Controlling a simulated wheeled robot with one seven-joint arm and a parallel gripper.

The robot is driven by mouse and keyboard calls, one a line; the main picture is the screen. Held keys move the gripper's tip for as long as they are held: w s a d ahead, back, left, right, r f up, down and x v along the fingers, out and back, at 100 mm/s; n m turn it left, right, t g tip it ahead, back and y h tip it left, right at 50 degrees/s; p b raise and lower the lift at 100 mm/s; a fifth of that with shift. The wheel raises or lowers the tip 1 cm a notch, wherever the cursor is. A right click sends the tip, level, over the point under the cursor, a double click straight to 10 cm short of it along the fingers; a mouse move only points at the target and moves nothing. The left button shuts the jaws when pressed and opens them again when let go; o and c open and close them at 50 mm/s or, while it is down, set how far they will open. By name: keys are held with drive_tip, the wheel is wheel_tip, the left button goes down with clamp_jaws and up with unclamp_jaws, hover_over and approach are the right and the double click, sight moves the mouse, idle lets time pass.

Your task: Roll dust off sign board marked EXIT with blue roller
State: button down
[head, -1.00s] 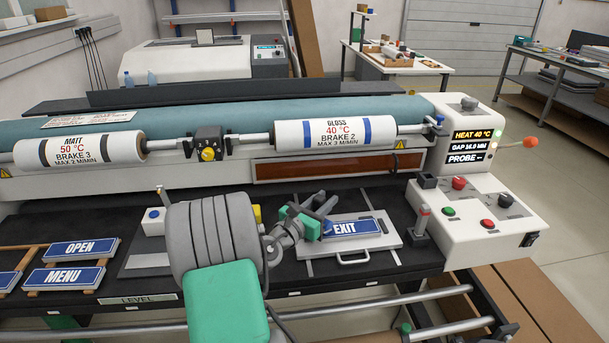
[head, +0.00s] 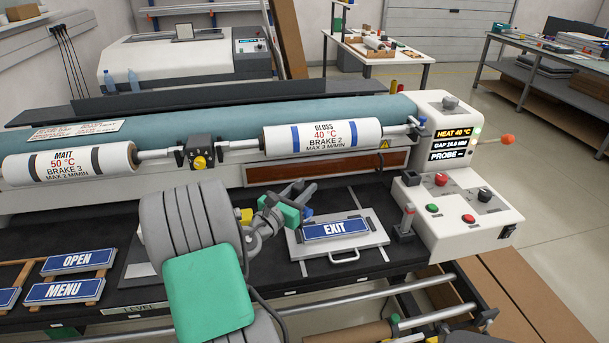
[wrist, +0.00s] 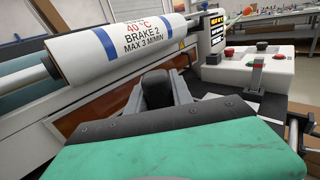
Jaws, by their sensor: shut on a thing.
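The EXIT sign board (head: 336,229), blue with white letters, lies on a pale grey tray (head: 372,238) with a front handle. No dust can be made out on it. My gripper (head: 303,194) is just behind and left of the sign's left end. It is shut on a dark grey handle (wrist: 157,90), seen between the fingers in the wrist view. A small blue part of the roller (head: 306,212) shows below the gripper, near the sign's rear left corner. Most of the roller is hidden, and I cannot tell whether it touches the sign.
OPEN (head: 79,262) and MENU (head: 64,291) signs lie on a wooden rack at left. A control box (head: 460,205) and a small upright red-topped post (head: 407,220) stand right of the tray.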

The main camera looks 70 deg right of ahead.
wheel_tip(320, 180, up, 2)
drive_tip(key=shift+s+a+r+p, duration=0.1)
drive_tip(key=shift+r+p, duration=0.05)
drive_tip(key=shift+p, duration=0.65)
